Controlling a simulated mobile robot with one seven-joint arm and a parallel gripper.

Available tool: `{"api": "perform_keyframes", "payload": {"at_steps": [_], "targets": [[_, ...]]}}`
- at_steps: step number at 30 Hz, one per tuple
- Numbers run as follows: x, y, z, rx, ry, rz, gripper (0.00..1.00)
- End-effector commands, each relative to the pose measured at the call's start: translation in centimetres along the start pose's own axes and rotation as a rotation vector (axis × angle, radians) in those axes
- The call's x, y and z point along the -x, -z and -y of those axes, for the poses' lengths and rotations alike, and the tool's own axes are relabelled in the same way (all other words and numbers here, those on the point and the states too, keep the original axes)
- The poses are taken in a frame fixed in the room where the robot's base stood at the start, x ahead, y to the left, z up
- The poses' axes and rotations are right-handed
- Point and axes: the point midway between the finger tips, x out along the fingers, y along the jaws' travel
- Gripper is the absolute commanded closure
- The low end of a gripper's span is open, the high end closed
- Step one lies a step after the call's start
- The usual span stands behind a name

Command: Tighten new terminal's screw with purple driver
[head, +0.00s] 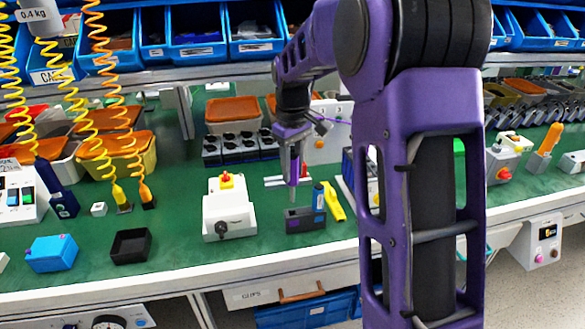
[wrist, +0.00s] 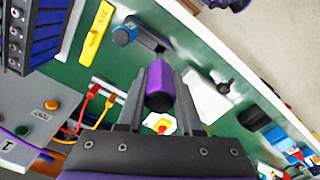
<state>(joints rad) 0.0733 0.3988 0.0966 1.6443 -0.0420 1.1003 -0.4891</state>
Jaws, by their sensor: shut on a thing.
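My gripper (head: 291,160) is shut on the purple driver, whose handle (wrist: 160,85) shows between the two fingers in the wrist view. In the head view the driver (head: 294,172) hangs about upright, tip down, above or just behind a dark block (head: 300,219). Whether the tip touches anything cannot be told. The white switch box (head: 228,215) with a black knob on its front stands left of the driver.
A blue handle (head: 318,197) stands in the dark block, with a yellow tag (head: 334,201) to the right. A black tray (head: 131,245) and a blue box (head: 52,253) lie at left. Coiled cables hang at left. Green mat is free between tray and switch box.

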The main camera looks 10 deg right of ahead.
Motion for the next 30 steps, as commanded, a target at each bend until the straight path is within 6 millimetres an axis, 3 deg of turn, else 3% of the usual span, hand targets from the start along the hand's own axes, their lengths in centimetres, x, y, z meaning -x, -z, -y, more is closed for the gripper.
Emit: {"api": "perform_keyframes", "payload": {"at_steps": [10,30], "targets": [[0.3,0.0,0.0,0.0,0.0,0.0,1.0],[3.7,0.0,0.0,0.0,0.0,0.0,1.0]]}}
